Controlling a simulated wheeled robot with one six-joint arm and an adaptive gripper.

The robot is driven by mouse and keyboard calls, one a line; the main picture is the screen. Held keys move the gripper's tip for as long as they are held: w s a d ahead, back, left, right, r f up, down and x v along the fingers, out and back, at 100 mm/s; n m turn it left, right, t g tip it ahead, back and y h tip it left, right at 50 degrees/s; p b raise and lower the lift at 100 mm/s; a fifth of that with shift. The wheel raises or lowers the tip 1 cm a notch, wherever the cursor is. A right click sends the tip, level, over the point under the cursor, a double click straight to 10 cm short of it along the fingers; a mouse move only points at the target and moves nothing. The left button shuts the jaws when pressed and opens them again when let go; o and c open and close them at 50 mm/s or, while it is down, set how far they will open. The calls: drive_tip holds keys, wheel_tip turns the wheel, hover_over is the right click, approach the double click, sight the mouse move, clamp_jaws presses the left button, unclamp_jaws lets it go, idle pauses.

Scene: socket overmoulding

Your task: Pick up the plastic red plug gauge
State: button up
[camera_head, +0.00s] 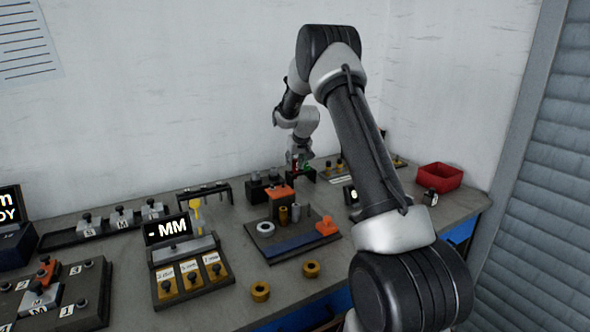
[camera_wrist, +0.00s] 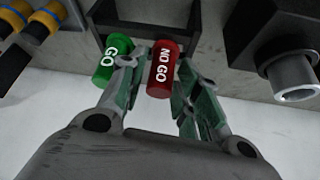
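The red plug gauge marked "NO GO" (camera_wrist: 163,70) stands out from a dark holder (camera_wrist: 192,22) in the wrist view. A green plug marked "GO" (camera_wrist: 112,60) is just left of it. My gripper (camera_wrist: 160,82) has one finger between the green and red plugs and the other at the red plug's right side. The fingers look spread around the red plug; firm contact on both sides does not show. In the head view my gripper (camera_head: 300,156) is low over the back of the bench, partly hiding the plugs.
In the wrist view, a grey metal cylinder in a dark block (camera_wrist: 295,78) is at right, and yellow-banded gauges (camera_wrist: 45,22) are at upper left. In the head view a red bin (camera_head: 440,177) stands right on the bench, and a fixture board (camera_head: 290,247) lies in front.

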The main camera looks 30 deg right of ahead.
clamp_jaws()
drive_tip(key=shift+r, duration=0.1)
